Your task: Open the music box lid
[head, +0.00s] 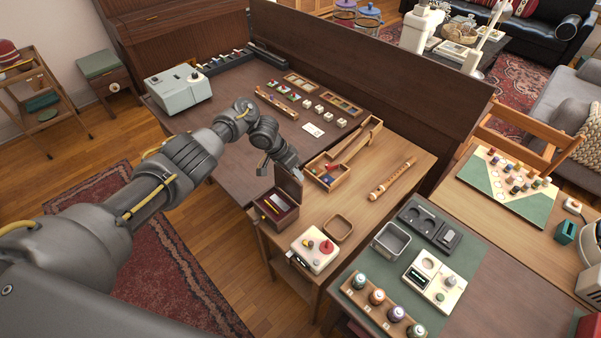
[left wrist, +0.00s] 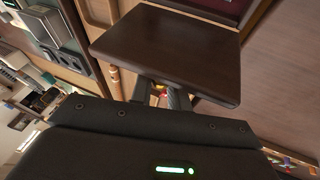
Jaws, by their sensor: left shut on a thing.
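The music box (head: 276,212) is a small dark reddish-brown wooden box near the front left corner of the light wood table. Its lid (head: 289,184) stands raised, roughly upright, and the inside with red and yellowish parts shows. My left gripper (head: 283,168) is at the top edge of the lid, shut on it. In the left wrist view the lid is a broad dark brown panel (left wrist: 165,52), with the gripper fingers (left wrist: 172,97) at its near edge. The exact finger contact is partly hidden. My right gripper is in neither view.
An open wooden tray (head: 338,228) and a cream box with a red knob (head: 315,250) stand close to the music box. A compartmented wooden box (head: 328,178) and a wooden flute (head: 392,178) lie to the right. Bare tabletop surrounds the flute.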

